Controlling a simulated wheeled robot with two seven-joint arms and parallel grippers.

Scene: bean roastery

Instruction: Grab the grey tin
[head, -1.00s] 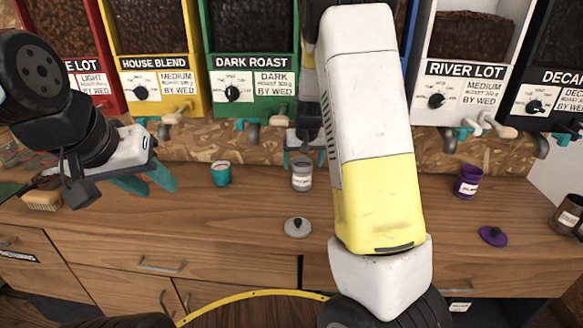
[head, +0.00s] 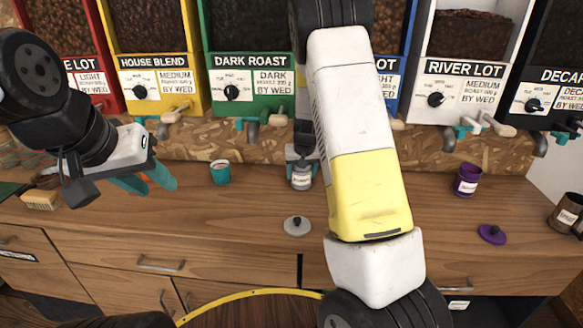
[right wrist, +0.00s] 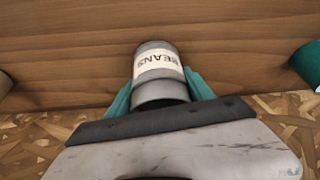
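The grey tin (head: 301,180) stands upright on the wooden counter below the dark roast bin. Its pale label reads "BEANS" in the right wrist view (right wrist: 158,64). My right gripper (head: 301,168) reaches down to it from the back, with one teal finger on each side. In the right wrist view my right gripper (right wrist: 160,88) shows no clear gap between its fingers and the tin, so it looks shut on it. The tin still appears to rest on the counter. My left gripper (head: 152,181) is open and empty, above the counter at the left.
A grey lid (head: 297,226) lies in front of the tin. A teal tin (head: 220,173) stands to its left. Bean bins with spouts line the back.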

